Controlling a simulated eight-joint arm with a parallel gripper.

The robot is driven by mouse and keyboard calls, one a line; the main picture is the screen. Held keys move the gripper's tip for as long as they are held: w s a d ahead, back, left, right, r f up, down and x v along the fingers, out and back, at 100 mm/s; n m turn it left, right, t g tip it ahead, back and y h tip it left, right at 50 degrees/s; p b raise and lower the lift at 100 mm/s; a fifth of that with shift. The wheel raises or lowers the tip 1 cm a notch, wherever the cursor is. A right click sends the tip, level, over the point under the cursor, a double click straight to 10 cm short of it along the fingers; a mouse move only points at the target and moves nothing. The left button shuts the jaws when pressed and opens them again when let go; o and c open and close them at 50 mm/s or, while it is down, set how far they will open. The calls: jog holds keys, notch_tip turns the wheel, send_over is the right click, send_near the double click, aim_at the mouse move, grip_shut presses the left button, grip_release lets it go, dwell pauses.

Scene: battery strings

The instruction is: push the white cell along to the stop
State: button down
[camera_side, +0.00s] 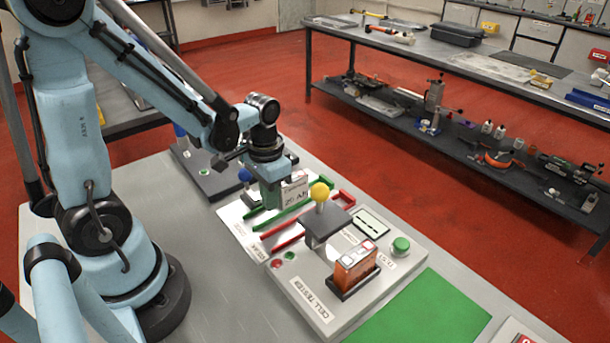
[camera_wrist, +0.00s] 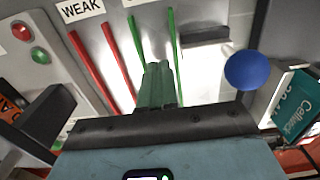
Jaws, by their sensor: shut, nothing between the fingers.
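The white cell (camera_side: 294,190), with dark lettering on its face, stands upright at the green rails (camera_side: 283,217) in the side view. My gripper (camera_side: 272,200) is down beside it, on its left; I cannot tell whether they touch. In the wrist view my greenish fingers (camera_wrist: 158,85) are shut together with nothing between them, near the green rails (camera_wrist: 138,40). A green bracket (camera_side: 322,184) at the far right end of the rails looks like the stop. A white and teal cell (camera_wrist: 290,108) shows at the wrist view's right edge; I cannot tell whether it is the same one.
Red rails (camera_side: 290,238) run beside the green ones. A blue knob (camera_wrist: 248,70) stands close to my gripper. A green mat (camera_side: 420,310) lies clear at the front right.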

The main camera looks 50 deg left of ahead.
aim_at(292, 190)
jog(key=shift+f, duration=0.15)
jog(key=shift+f, duration=0.35)
jog(key=shift+f, duration=0.1)
jog(key=shift+w, duration=0.4)
jog(key=shift+w, duration=0.7)
jog(key=shift+w, duration=0.35)
jog(key=shift+w, duration=0.35)
jog(key=shift+w, duration=0.65)
jog(key=shift+w, duration=0.35)
